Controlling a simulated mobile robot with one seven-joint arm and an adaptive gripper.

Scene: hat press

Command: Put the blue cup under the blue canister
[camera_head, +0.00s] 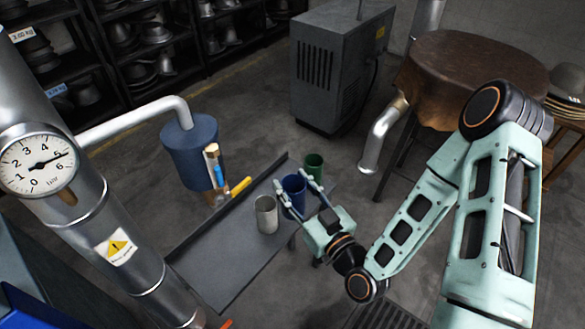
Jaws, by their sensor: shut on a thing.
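The blue cup (293,191) is upright at the right side of a dark grey tray-like shelf. My gripper (294,189) has its two fingers on either side of the blue cup and is shut on it. Whether the cup touches the shelf is hard to tell. The blue canister (188,150) hangs on a silver pipe to the left, beyond the shelf's raised edge. A brass fitting with a blue part and a yellow handle (240,187) sits at its front right side.
A grey-white cup (266,214) stands close left of the blue cup, and a green cup (314,166) stands just behind it. The dark shelf (222,275) is clear toward the front left. A thick pipe with a gauge (38,166) rises at the left. A grey cabinet (330,70) stands behind.

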